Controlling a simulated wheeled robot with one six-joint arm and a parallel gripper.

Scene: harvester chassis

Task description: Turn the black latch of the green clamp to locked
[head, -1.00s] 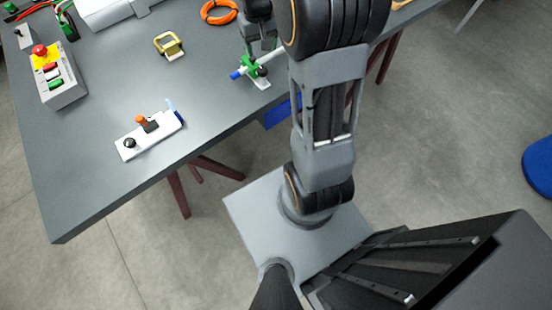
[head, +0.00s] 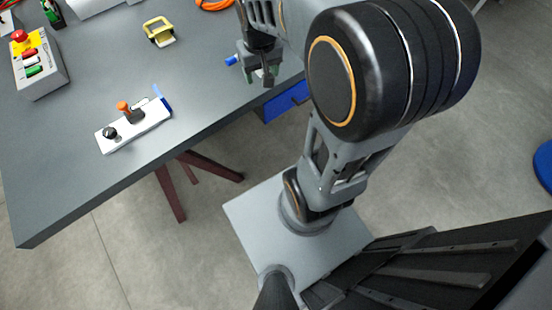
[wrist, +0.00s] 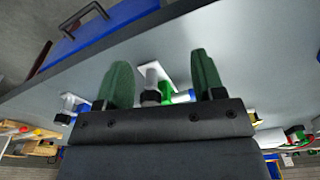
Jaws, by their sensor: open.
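In the head view my gripper (head: 262,78) points down over the table near its front edge and covers most of the green clamp. Only a blue end (head: 231,60) of the clamp assembly shows to its left. In the wrist view the two dark green fingers (wrist: 160,62) stand wide apart with nothing held. The black latch cannot be made out in either view now.
On the table, a white plate (head: 152,118) with orange and black knobs, a yellow clamp-like frame (head: 160,40) and a button box (head: 40,75) lie left of my gripper. A blue drawer or bin (head: 283,103) hangs under the front edge. Table between them is clear.

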